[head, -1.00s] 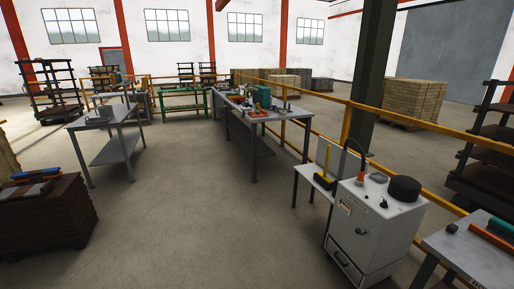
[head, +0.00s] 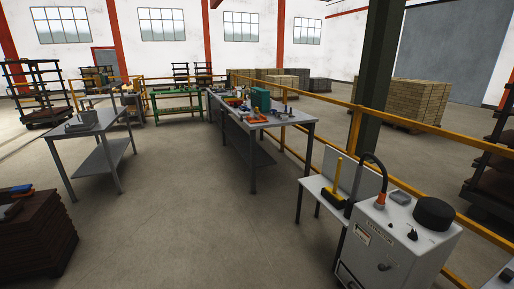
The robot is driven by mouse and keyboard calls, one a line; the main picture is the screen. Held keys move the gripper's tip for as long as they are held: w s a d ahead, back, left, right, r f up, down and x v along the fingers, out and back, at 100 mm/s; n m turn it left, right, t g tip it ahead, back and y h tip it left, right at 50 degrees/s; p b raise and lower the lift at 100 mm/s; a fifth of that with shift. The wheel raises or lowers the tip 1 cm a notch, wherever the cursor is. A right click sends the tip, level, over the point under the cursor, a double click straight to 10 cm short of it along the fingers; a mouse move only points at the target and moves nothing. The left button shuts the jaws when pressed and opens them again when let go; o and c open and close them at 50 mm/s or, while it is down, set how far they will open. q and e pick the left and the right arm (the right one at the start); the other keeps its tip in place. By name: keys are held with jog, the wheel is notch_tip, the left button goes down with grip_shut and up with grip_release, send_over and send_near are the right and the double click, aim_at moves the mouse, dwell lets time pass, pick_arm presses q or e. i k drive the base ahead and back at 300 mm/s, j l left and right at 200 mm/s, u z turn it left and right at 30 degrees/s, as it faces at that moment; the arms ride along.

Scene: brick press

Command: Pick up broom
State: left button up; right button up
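A thing with an upright yellow handle (head: 335,176) and a dark, wide base stands on a small light-coloured table (head: 312,184) at the right. It looks like a small broom or brush, but I cannot tell for sure at this size. No gripper of mine shows in the head view, so I cannot see either one near it.
A white cabinet machine (head: 393,245) with a black round top part stands right beside the small table. A long workbench (head: 290,122) holds several tools ahead. Another grey table (head: 97,128) stands left. A stack of dark boards (head: 35,240) is at lower left. The middle floor is clear.

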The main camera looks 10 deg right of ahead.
aim_at(332, 193)
jog(key=i, duration=0.8)
jog(key=i+j+z, duration=0.15)
jog(key=i, duration=0.7)
jog(key=i+j+z, duration=0.1)
jog(key=i+z, duration=0.3)
jog(key=i+j+z, duration=0.2)
jog(key=i+z, duration=0.2)
jog(key=i+j+z, duration=0.6)
jog(key=z, duration=0.2)
jog(key=i+j+z, duration=0.15)
jog(key=j, duration=0.15)
jog(key=j+z, duration=0.1)
jog(key=j, duration=0.25)
jog(key=i, duration=0.05)
